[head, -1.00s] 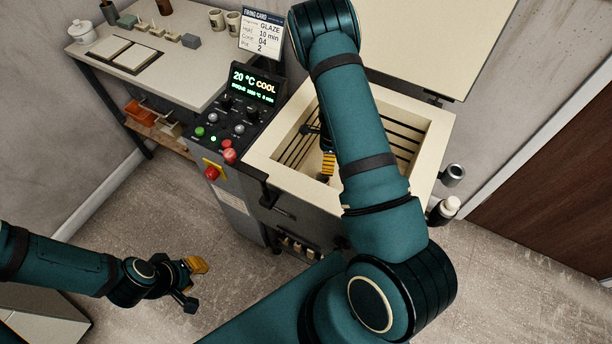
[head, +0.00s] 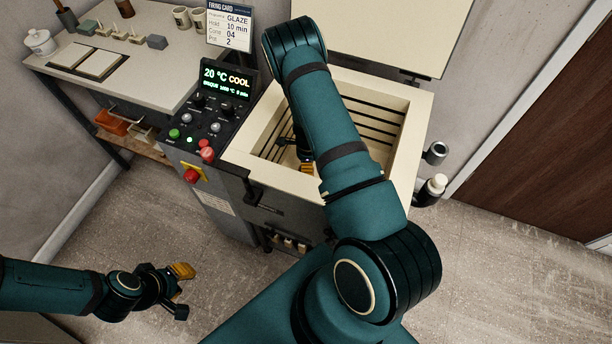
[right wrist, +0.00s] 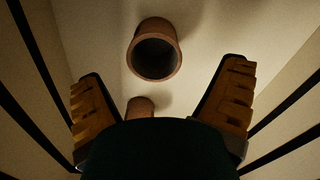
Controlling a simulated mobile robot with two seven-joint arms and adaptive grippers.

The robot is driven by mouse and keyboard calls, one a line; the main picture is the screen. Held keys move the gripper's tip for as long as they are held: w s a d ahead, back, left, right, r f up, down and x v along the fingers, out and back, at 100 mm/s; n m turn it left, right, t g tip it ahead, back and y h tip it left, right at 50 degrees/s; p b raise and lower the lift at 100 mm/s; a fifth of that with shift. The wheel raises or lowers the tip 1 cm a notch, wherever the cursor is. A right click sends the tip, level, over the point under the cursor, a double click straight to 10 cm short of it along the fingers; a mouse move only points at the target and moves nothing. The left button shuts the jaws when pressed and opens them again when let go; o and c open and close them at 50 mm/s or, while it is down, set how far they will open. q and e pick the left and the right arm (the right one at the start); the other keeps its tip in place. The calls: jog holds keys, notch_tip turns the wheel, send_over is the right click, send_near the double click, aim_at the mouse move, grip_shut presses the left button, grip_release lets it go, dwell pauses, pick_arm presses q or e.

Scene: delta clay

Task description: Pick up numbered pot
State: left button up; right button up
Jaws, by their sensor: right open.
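The open kiln (head: 245,155) stands ahead, and my right arm reaches down into it. My right gripper (right wrist: 165,85) is open; its two orange-padded fingers are spread near the kiln floor. A brown clay pot (right wrist: 155,50) lies ahead between the fingertips in the right wrist view, its dark round mouth showing and nothing gripping it. A second brown piece (right wrist: 140,106) is nearer, partly hidden by my gripper body. No number is readable on either. My left gripper (head: 186,291) is open and empty above the floor at lower left.
The kiln walls with dark heating rods lie close on both sides of my right gripper. A control panel (head: 228,83) reads 20 °C COOL. The kiln lid (head: 395,30) is raised. A worktable (head: 150,75) with small pots stands at the left.

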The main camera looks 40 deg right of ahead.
jog(key=f, duration=0.3)
jog(key=f+b, duration=0.1)
jog(key=shift+s+a+f, duration=0.1)
jog(key=shift+a+f, duration=0.1)
jog(key=shift+a, duration=0.05)
jog(key=shift+r, duration=0.1)
jog(key=c, duration=1.3)
